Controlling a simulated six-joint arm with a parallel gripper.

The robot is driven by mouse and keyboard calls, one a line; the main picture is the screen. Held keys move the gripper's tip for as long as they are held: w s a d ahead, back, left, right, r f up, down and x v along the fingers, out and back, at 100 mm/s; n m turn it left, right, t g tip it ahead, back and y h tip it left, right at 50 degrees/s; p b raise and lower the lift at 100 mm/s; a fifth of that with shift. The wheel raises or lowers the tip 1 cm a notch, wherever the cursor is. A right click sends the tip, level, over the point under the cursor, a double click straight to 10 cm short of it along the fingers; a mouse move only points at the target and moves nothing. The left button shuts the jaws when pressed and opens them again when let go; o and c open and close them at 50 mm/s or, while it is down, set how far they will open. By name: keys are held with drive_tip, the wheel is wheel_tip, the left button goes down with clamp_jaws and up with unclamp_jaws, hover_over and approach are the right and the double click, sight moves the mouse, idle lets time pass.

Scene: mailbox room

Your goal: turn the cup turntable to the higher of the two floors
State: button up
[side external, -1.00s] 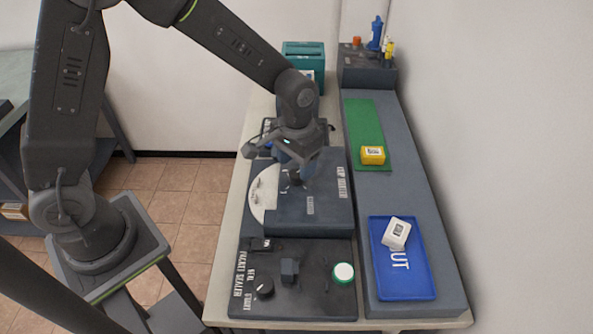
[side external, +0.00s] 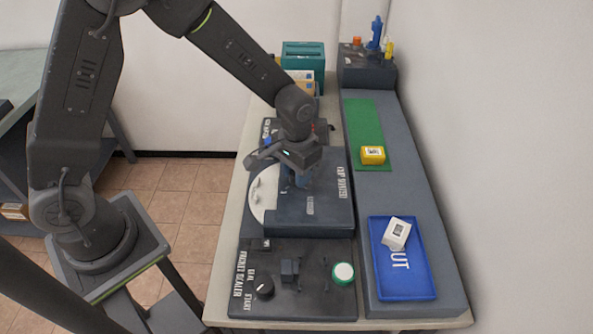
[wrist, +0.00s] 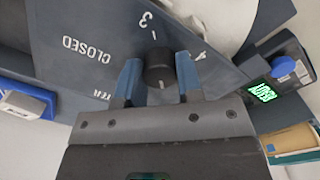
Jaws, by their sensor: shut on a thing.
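The cup turntable (side external: 262,190) is a pale disc set partly under a dark grey machine housing (side external: 330,215). Part of the disc also shows at the top of the wrist view (wrist: 212,15). My gripper (wrist: 158,62) has its two blue fingers on either side of a round black knob (wrist: 160,72) on the housing's top and is shut on it. Panel marks near the knob read "CLOSED" and "3"; others are partly hidden or unclear. In the side view my gripper (side external: 296,182) is low over the housing and hides the knob.
A packet sealer panel (side external: 320,260) with a black dial and green button lies in front. To the right are a blue tray (side external: 405,285) holding a white box, and a green mat (side external: 365,115) with a yellow box (side external: 373,155). A lit green display (wrist: 262,92) shows beside the housing.

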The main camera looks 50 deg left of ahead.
clamp_jaws()
